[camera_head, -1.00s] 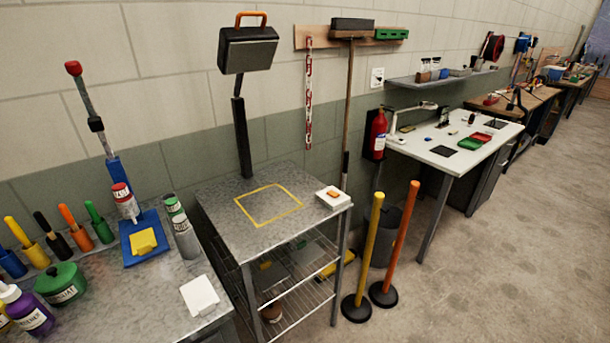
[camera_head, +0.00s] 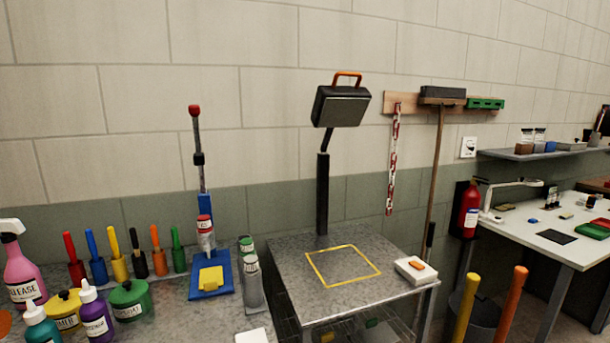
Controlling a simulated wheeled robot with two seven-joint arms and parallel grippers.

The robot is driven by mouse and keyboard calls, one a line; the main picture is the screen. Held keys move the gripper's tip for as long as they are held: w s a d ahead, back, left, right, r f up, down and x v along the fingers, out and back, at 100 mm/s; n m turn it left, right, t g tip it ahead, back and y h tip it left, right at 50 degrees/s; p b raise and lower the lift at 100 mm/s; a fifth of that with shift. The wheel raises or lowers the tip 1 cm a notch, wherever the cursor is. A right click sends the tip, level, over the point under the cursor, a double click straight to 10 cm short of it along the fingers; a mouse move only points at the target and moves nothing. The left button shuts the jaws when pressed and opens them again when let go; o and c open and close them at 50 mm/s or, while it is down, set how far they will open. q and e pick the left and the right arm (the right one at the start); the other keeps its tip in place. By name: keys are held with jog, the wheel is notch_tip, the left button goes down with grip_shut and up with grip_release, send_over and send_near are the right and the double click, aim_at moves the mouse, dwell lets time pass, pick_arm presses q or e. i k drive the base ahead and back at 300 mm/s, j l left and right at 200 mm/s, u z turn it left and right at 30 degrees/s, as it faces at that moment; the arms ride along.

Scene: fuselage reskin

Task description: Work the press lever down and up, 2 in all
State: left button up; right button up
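The press lever (camera_head: 197,145) stands on the left metal bench, a grey bar with a red knob (camera_head: 194,110) at its top. The bar points up, tilted slightly. It rises from a blue press (camera_head: 210,278) whose base plate carries a yellow pad (camera_head: 211,278). Neither of my grippers is in the head view.
Several colored-handled tools (camera_head: 120,258) and bottles (camera_head: 95,315) stand left of the press. Two grey-green cans (camera_head: 251,280) stand close to its right. A metal cart (camera_head: 295,262) with a black post and lamp-like head (camera_head: 341,104) stands further right.

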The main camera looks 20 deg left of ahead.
aim_at(193, 111)
jog(key=u, duration=1.2)
